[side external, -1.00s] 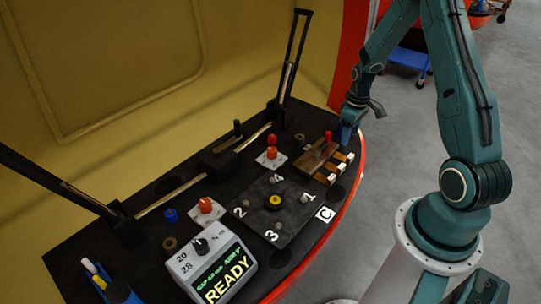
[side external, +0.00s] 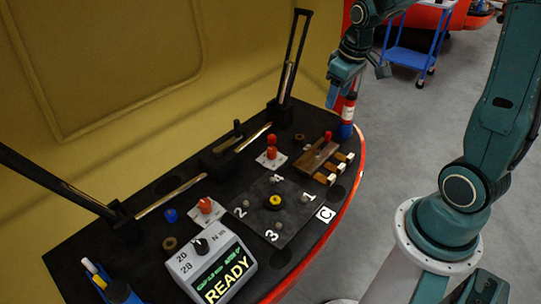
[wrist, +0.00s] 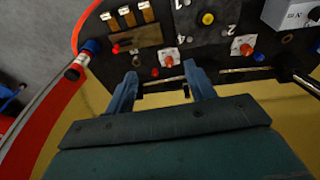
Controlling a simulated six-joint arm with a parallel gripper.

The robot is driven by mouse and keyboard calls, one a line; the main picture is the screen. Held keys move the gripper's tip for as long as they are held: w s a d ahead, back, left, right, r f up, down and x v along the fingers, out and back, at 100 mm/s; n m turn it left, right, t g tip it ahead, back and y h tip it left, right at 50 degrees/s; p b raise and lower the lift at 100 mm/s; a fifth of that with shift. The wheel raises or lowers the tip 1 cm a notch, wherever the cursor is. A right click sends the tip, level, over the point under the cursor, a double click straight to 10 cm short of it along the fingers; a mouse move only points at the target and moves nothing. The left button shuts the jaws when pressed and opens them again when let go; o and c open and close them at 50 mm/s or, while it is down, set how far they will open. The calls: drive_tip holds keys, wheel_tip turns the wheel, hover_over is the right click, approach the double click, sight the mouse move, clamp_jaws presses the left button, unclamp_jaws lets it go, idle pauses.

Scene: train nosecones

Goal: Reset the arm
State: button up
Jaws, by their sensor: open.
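My gripper (side external: 333,97) is raised above the far right end of the black console top (side external: 150,212), open and empty. In the wrist view its two blue fingers (wrist: 163,80) are spread apart with nothing between them. A small bottle (side external: 348,115) with a blue lower part and a red upper part stands upright near the console's right edge, below and beside the gripper, apart from it. The bottle also shows in the wrist view (wrist: 77,66), left of the fingers.
A brown block with a red knob (side external: 320,157), red-topped switches (side external: 271,153), a numbered plate (side external: 290,205) and a READY box (side external: 212,268) sit on the console. Upright dark levers (side external: 290,65) rise at the back. A blue cart (side external: 410,60) stands on open floor.

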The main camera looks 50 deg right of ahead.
drive_tip(key=s+a+r+t, duration=0.1)
drive_tip(key=s+a+r, duration=0.4)
drive_tip(key=s+a, duration=0.1)
drive_tip(key=s+a+r+t+y, duration=0.1)
drive_tip(key=s+a+r+t, duration=0.1)
drive_tip(key=s+a+r, duration=0.3)
drive_tip(key=s+a, duration=0.2)
drive_tip(key=s, duration=0.2)
drive_tip(key=shift+a, duration=0.2)
drive_tip(key=shift+o, duration=0.3)
idle(1.0)
